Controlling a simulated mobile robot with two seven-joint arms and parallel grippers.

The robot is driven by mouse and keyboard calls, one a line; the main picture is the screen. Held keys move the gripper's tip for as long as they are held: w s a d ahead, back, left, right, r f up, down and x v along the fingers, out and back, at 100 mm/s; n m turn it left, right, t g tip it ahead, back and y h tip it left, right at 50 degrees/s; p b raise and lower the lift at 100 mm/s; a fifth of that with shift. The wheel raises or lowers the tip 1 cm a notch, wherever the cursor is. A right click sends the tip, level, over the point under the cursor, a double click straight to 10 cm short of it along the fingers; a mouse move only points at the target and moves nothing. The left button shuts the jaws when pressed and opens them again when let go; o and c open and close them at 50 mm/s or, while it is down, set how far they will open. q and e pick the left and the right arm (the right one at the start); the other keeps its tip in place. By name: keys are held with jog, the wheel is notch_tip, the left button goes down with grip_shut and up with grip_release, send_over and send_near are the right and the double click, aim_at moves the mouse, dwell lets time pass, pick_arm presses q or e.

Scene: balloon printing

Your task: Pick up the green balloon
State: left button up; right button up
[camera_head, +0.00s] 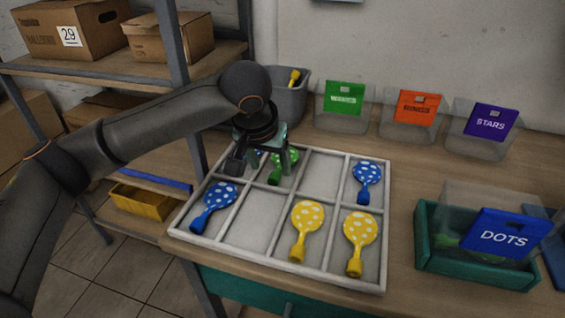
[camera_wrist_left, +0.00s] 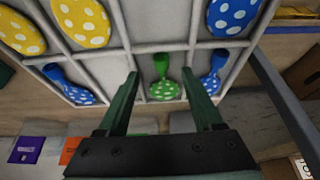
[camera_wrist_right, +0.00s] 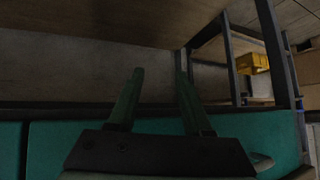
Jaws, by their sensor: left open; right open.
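The green balloon (camera_head: 285,163) with white dots lies in a back compartment of the white divided tray (camera_head: 247,250). My left gripper (camera_head: 266,162) is above the tray's back row and partly hides the balloon. In the left wrist view the green balloon (camera_wrist_left: 164,88) shows between the two open fingers of my left gripper (camera_wrist_left: 160,82), near their tips; I cannot tell whether they touch it. My right gripper (camera_wrist_right: 158,75) is open and empty, away from the tray, facing a dark area under a wooden surface.
Blue balloons (camera_head: 214,206) and yellow balloons (camera_head: 307,227) lie in other compartments. Clear bins with green, orange and purple labels stand behind the tray. A grey bin (camera_head: 288,100) stands behind my left gripper. A green DOTS box (camera_head: 475,250) is at right.

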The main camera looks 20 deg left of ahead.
aim_at(273, 177)
pick_arm(q)
jog(key=b+x, duration=0.1)
jog(key=x, duration=0.4)
jog(key=shift+a+f, duration=0.1)
jog(key=shift+f, duration=0.1)
grip_shut()
dwell(0.3)
jog(key=shift+r, duration=0.2)
